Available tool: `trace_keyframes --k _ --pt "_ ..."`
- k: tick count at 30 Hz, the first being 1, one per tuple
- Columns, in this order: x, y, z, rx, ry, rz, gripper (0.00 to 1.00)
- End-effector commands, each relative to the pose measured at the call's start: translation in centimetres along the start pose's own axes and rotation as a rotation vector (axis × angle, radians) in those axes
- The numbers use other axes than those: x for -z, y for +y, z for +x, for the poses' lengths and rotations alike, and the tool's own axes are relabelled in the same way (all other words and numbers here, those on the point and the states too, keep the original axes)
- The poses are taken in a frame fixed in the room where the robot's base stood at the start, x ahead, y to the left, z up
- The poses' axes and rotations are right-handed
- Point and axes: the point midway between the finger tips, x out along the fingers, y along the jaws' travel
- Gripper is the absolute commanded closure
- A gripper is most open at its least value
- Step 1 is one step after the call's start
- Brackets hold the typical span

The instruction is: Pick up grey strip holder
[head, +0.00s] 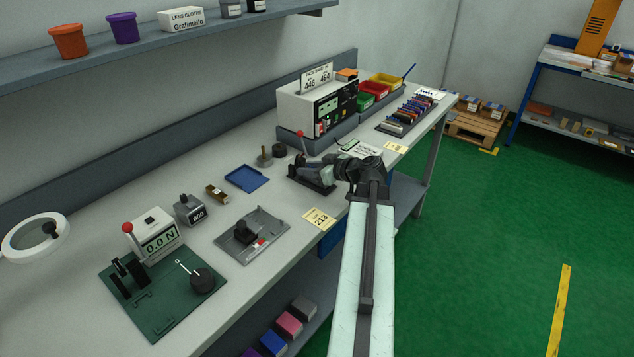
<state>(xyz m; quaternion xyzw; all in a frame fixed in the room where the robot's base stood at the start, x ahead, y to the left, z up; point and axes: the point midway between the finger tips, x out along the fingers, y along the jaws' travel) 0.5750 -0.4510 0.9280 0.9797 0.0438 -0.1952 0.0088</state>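No thing here is plainly marked as the grey strip holder, and I cannot tell for sure which one it is. A flat grey plate (265,226) with a black block and a small red part on it lies on the bench, left of my arm. My gripper (303,168) is low over the bench, to the right of and beyond this plate. It is at a small dark stand (316,187) with a red-knobbed lever, and partly covers it. The fingertips are small and dark against it, so I cannot see whether they are open or hold anything.
A green-based tester (148,312) reading 0.0 N stands front left, near a dark weight block (189,210). A blue tray (246,179) lies behind the grey plate. A white instrument box (304,107), coloured bins (373,89) and a rack of strips (390,128) fill the far end.

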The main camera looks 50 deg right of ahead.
Motion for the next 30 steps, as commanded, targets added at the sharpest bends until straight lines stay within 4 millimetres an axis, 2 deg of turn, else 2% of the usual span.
trace_keyframes --k 2,5,6,17,30 --pt "0.1 0.0 -0.1 0.0 0.0 0.0 0.71" --pt "0.1 0.0 -0.1 0.0 0.0 0.0 0.99" --pt "0.1 0.0 -0.1 0.0 0.0 0.0 1.0" --pt "0.3 0.0 -0.3 0.0 0.001 0.001 1.0" --pt "3.3 -0.1 -1.3 0.003 0.001 -0.001 1.0"
